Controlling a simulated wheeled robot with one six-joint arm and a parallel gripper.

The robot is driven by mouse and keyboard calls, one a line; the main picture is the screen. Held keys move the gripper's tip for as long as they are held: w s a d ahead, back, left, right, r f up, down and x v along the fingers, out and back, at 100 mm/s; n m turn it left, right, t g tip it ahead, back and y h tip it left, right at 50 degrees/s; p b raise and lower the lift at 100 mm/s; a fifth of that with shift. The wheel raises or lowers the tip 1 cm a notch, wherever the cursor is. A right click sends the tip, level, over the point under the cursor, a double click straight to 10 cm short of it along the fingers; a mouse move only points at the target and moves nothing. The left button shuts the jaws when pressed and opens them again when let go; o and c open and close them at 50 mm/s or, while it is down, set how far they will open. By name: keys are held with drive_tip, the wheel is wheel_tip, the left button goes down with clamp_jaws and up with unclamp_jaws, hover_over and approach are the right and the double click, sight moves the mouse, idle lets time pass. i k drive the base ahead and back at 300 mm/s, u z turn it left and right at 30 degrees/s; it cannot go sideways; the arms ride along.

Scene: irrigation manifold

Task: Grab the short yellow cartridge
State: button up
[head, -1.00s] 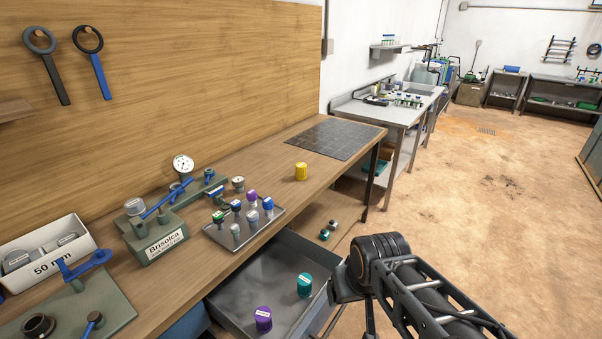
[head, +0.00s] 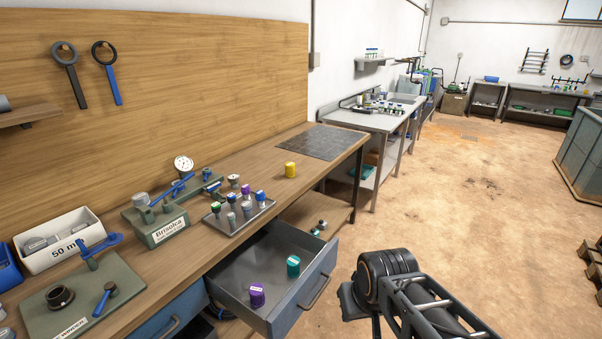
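The short yellow cartridge (head: 290,170) stands upright on the wooden workbench, between the metal tray of small cartridges and the dark grid mat. Nothing touches it. My arm shows at the lower right of the head view, out over the floor in front of the bench and well apart from the cartridge. My gripper itself is not visible in this view, so its opening is hidden.
An open drawer (head: 238,268) juts out below the bench, holding a purple cartridge (head: 257,294) and a teal cartridge (head: 293,265). The metal tray (head: 238,228) holds several cartridges. The dark mat (head: 322,142) is bare. The floor at right is open.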

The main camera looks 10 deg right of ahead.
sight(290, 166)
drive_tip(key=z, duration=0.9)
drive_tip(key=i, duration=3.2)
drive_tip(key=u, duration=4.25)
drive_tip(key=i, duration=0.5)
drive_tip(key=u, duration=0.1)
